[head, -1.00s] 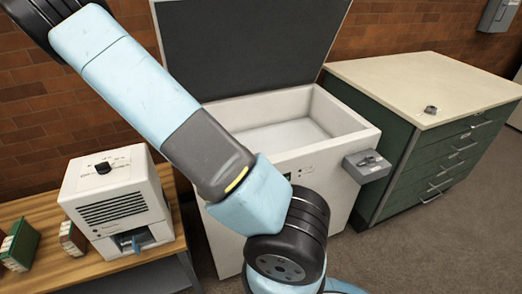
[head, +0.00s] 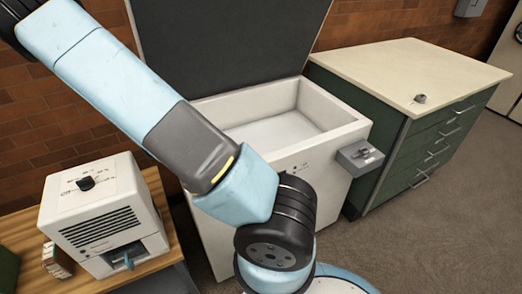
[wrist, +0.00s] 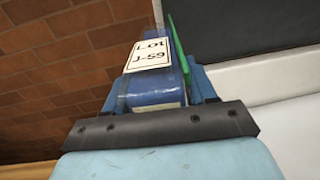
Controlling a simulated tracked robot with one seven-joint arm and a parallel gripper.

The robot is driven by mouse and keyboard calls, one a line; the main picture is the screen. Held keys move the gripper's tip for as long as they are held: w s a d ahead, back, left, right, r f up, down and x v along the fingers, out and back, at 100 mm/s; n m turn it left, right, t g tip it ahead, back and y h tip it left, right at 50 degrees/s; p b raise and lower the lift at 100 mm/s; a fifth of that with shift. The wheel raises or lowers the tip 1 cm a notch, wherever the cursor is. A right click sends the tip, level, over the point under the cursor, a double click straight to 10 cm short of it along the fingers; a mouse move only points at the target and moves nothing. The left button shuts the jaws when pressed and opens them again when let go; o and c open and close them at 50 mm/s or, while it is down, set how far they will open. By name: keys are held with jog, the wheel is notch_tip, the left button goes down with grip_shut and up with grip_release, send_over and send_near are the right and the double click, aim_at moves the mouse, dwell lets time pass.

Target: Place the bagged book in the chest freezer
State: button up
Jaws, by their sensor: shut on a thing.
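The bagged book (wrist: 153,88) is blue with a white label reading "LOT J-59". It shows in the wrist view, with a green strip along its right side. My gripper (wrist: 160,98) is shut on it, with blue fingers on both sides. In the head view the gripper and book are out of frame, and my arm crosses the left and centre. The chest freezer (head: 350,118) is white, its dark-lined lid raised, its inside pale and empty where visible. My arm hides part of its left side. The freezer also shows at the right of the wrist view (wrist: 290,122).
A white machine (head: 100,215) with a dark knob and blue lever stands on a wooden bench at left. A small grey box (head: 360,155) sits on the freezer's right front corner. A green drawer cabinet (head: 430,130) stands to the right, a small metal item (head: 420,98) on top.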

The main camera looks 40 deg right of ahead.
jog(key=s+d+f+m+g+h, duration=0.2)
jog(key=d+f+h, duration=0.1)
jog(key=d, duration=0.5)
jog(key=s+d+f+m+g+h, duration=0.2)
jog(key=s+d+m+h, duration=0.1)
jog(key=d, duration=0.5)
jog(key=s+d+f+m+g+h, duration=0.2)
jog(key=d+f+h, duration=0.1)
jog(key=d, duration=0.5)
jog(key=s+d+f+m+g+h, duration=0.2)
jog(key=s+d+f+m+g, duration=0.15)
jog(key=s+d, duration=0.3)
jog(key=s+d+f+m+g+h, duration=0.1)
jog(key=s+d+f+m+g, duration=0.15)
jog(key=s+d+g, duration=0.45)
jog(key=shift+d+f+t, duration=0.2)
jog(key=shift+f+t, duration=0.15)
jog(key=shift+f, duration=1.5)
jog(key=shift+d+f+t, duration=0.2)
jog(key=shift+f+t, duration=0.15)
jog(key=shift+f, duration=1.45)
jog(key=shift+d+f+t, duration=0.2)
jog(key=shift+f+t, duration=0.15)
jog(key=shift+f, duration=1.5)
jog(key=o, duration=1.5)
